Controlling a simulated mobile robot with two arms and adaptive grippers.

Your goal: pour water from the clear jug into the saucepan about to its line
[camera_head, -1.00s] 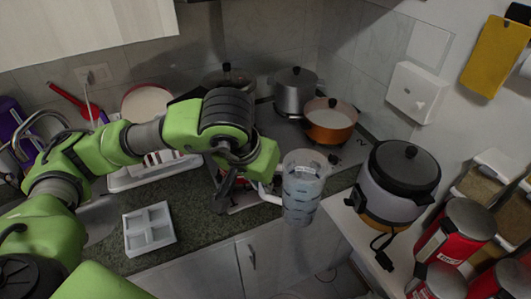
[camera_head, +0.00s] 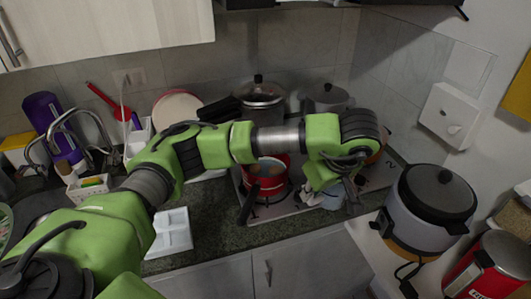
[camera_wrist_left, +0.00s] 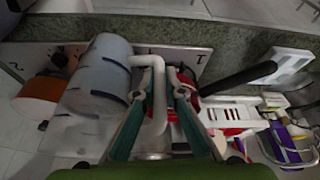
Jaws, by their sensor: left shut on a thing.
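The clear jug (camera_head: 333,198) is at the right of the red saucepan, over the front of the stove, mostly hidden by my left gripper (camera_head: 338,184). In the left wrist view the jug (camera_wrist_left: 100,75) has dark marks on its side. My left gripper (camera_wrist_left: 158,118) is shut on its pale handle (camera_wrist_left: 155,75). The water level and the jug's exact tilt cannot be told. The red saucepan (camera_head: 267,181) stands on the stove, its black handle (camera_head: 249,205) toward the front. Its line is not discernible. My right gripper is not in view.
A lidded pot (camera_head: 261,92) and a grey pot (camera_head: 326,99) stand behind. An orange pot (camera_head: 376,155) is partly hidden behind my gripper. A rice cooker (camera_head: 430,210) stands at the right. A white compartment tray (camera_head: 172,232) lies on the counter at the left.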

